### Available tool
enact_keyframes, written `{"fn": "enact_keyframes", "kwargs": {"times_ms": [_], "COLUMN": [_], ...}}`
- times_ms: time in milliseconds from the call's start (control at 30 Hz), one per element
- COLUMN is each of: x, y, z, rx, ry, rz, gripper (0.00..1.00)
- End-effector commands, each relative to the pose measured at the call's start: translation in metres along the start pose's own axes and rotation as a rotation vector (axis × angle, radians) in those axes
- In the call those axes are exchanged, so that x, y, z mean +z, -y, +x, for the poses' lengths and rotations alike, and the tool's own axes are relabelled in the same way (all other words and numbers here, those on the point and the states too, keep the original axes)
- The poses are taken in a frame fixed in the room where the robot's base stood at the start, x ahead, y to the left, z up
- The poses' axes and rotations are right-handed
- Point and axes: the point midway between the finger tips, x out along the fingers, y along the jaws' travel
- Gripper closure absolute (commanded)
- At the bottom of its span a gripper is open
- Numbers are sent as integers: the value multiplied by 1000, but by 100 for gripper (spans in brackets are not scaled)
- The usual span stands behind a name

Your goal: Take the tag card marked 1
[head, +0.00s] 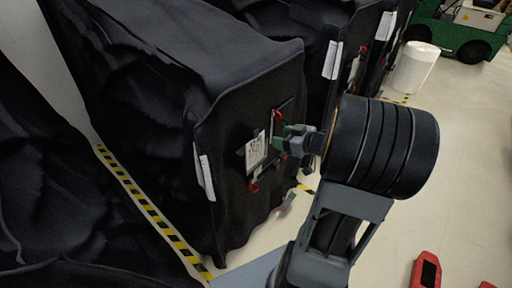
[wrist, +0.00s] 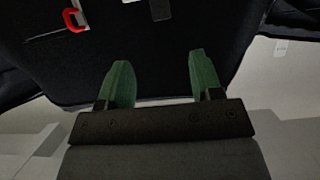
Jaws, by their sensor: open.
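A white card with dark print (head: 256,150) hangs on the end face of the nearest black covered cart (head: 228,130) in the head view. I cannot read a number on it. A red hook or ring (head: 254,188) hangs just below it. My gripper (head: 283,133) is in front of this face, to the right of the card, its green fingers partly overlapping the view of the cover. In the wrist view my gripper (wrist: 160,62) is open, with nothing between its two green fingers. A red clip (wrist: 73,19) shows at the top left there, beside a pale strip.
A white label (head: 206,177) is on the cart's left edge. More covered carts (head: 335,30) stand behind. A white cylinder (head: 415,68) and a green vehicle (head: 455,35) are at the back right. Yellow-black tape (head: 150,208) runs along the floor.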

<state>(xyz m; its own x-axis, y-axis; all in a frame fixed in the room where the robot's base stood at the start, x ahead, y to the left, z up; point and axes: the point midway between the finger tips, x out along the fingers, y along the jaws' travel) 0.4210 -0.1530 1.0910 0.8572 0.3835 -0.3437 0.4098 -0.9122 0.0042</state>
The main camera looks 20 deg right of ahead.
Motion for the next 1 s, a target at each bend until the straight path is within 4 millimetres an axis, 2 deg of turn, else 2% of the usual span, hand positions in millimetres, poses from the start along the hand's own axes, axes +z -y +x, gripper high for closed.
{"fn": "enact_keyframes", "kwargs": {"times_ms": [300,667,1000], "x": [1,1,3], "y": [2,2,3], "z": [55,80,121], "rx": [-13,-9,-9], "ry": [-1,-1,0], "rz": [3,2,1], "gripper": [40,40,40]}}
